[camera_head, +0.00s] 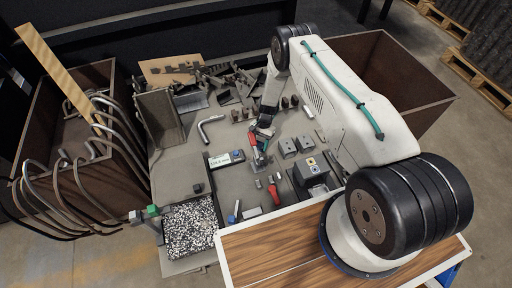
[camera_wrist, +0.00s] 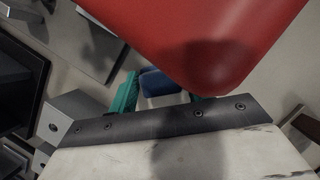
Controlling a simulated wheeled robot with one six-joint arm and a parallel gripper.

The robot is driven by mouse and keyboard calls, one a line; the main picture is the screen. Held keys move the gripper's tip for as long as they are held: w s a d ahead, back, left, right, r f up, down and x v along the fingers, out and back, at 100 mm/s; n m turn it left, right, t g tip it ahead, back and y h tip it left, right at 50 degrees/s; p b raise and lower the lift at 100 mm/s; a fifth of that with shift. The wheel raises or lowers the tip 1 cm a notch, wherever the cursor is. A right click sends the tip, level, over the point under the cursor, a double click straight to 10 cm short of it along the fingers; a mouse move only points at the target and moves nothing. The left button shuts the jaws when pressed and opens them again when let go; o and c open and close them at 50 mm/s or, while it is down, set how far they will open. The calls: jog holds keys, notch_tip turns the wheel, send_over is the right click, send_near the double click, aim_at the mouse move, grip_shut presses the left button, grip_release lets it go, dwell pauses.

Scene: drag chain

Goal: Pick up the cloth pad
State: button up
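I cannot pick out the cloth pad with certainty. My gripper (camera_head: 260,148) is low over the middle of the cluttered grey table (camera_head: 216,135), its green fingers pointing down. In the wrist view, a large smooth red thing (camera_wrist: 215,40) with a rounded corner fills the top and hides part of my gripper (camera_wrist: 161,97). One green finger shows at the left, and only a sliver of the other shows at the right. A blue and pale thing (camera_wrist: 158,83) appears between them. Whether the fingers grip anything is hidden.
Grey blocks (camera_head: 288,147) stand right of my gripper. A red-handled tool (camera_head: 274,194) lies nearer the front. A white-green box (camera_head: 220,160) is to the left, and a bin of speckled granules (camera_head: 190,228) is at front left. Bent pipes (camera_head: 212,121) and metal parts crowd the back.

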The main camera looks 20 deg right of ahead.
aim_at(259, 143)
jog(key=shift+c, duration=0.9)
jog(key=shift+r, duration=0.15)
jog(key=shift+r, duration=0.7)
notch_tip(259, 143, up, 2)
jog(key=shift+r, duration=0.1)
jog(key=w+d, duration=1.1)
jog(key=shift+w+d+f, duration=0.15)
jog(key=shift+f, duration=0.1)
jog(key=shift+w+d, duration=0.7)
